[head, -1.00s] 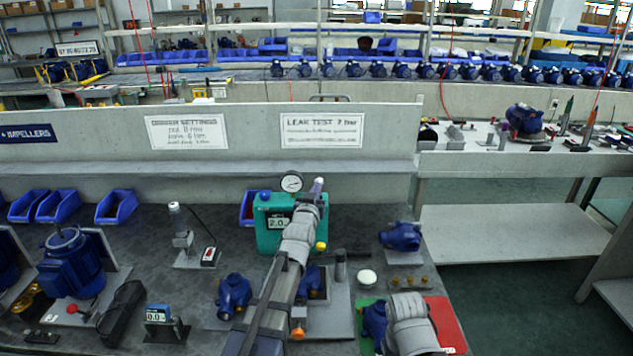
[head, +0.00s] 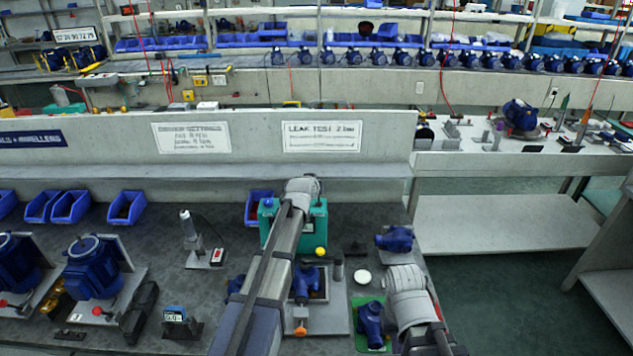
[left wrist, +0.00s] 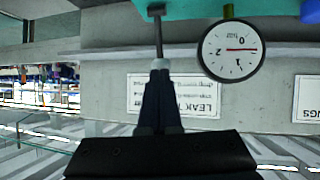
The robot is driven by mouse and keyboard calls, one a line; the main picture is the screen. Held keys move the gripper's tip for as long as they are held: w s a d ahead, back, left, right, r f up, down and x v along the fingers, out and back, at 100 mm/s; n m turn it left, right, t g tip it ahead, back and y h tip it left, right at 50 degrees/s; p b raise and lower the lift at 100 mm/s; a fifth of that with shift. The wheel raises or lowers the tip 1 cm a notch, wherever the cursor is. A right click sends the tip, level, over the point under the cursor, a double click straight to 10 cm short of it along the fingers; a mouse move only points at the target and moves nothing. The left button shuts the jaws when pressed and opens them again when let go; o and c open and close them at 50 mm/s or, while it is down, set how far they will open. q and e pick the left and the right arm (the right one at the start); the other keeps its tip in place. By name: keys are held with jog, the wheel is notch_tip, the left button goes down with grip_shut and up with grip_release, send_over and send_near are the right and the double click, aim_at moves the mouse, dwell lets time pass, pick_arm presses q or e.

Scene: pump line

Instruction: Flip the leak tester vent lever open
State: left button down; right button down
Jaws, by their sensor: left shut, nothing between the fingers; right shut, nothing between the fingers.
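The teal leak tester (head: 318,230) stands at the back of the bench, largely behind my left arm; a yellow knob (head: 320,252) shows on its front. In the left wrist view, upside down, its teal body (left wrist: 210,10) is at the top with a round white gauge (left wrist: 231,50) beside it. A thin dark lever rod (left wrist: 158,38) runs from the body to a pale end. My left gripper (left wrist: 161,72) is shut and empty, its fingertips at that pale end; contact is unclear. It is hidden in the head view. My right gripper (head: 440,342) is low at the right, shut, partly seen.
Blue pumps (head: 397,239) and (head: 370,320) stand near my right arm. Blue bins (head: 127,207) line the back left. A small display unit (head: 174,315) and blue motors (head: 92,268) stand at left. A grey wall with paper signs (head: 322,136) rises behind.

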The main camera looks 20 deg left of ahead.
pick_arm(q)
jog(key=shift+w+a+r, duration=0.1)
jog(key=shift+w, duration=0.25)
dwell(0.4)
jog(key=shift+s+r, duration=0.1)
jog(key=p+v, duration=0.8)
jog(key=v, duration=0.6)
jog(key=shift+w+r, duration=0.25)
jog(key=shift+r, duration=0.1)
